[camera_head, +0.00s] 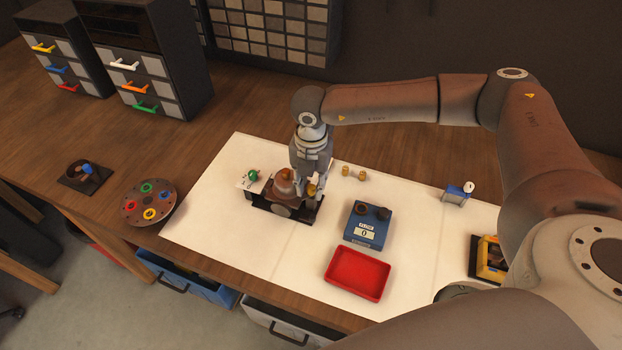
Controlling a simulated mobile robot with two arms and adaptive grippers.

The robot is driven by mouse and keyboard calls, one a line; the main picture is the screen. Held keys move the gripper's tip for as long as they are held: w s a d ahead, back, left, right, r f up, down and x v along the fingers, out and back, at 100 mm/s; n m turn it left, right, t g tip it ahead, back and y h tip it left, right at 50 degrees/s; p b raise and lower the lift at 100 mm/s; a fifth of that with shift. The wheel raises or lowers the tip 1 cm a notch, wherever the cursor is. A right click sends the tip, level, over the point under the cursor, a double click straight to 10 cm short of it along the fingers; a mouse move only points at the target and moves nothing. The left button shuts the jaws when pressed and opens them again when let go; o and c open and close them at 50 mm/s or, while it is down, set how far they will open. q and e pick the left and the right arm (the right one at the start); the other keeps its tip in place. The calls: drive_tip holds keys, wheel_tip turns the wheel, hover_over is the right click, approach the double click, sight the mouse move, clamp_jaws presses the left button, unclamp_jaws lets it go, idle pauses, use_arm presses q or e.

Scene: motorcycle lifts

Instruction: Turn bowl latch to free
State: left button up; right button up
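A brown, rounded unit (283,184) sits in a black fixture (262,204) on the white mat. A small white plate with a green knob (253,175) is at the fixture's left end. A brass-coloured part shows at its right end, right by my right gripper (311,190). The gripper points down there and hides part of the fixture's right side. Its fingers are too small and covered to tell whether they are open, shut or touching. I cannot make out which part is the bowl latch. My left gripper is not in view.
A blue box with a display (364,232) and a red tray (357,274) are right of the fixture. Small brass pieces (354,173) lie behind. A round tray with coloured rings (149,202) is at left. The mat's left front is clear.

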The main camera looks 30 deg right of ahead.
drive_tip(key=shift+f, duration=0.25)
clamp_jaws()
drive_tip(key=n+b, duration=0.3)
drive_tip(key=b, duration=0.1)
drive_tip(key=shift+f+n+b, duration=0.35)
drive_tip(key=shift+n+b, duration=0.05)
drive_tip(key=n+b, duration=0.2)
drive_tip(key=shift+r+n+b, duration=0.1)
drive_tip(key=shift+n+b, duration=0.3)
drive_tip(key=shift+s+r+n+b, duration=0.1)
drive_tip(key=shift+n+b, duration=0.45)
drive_tip(key=shift+n, duration=0.05)
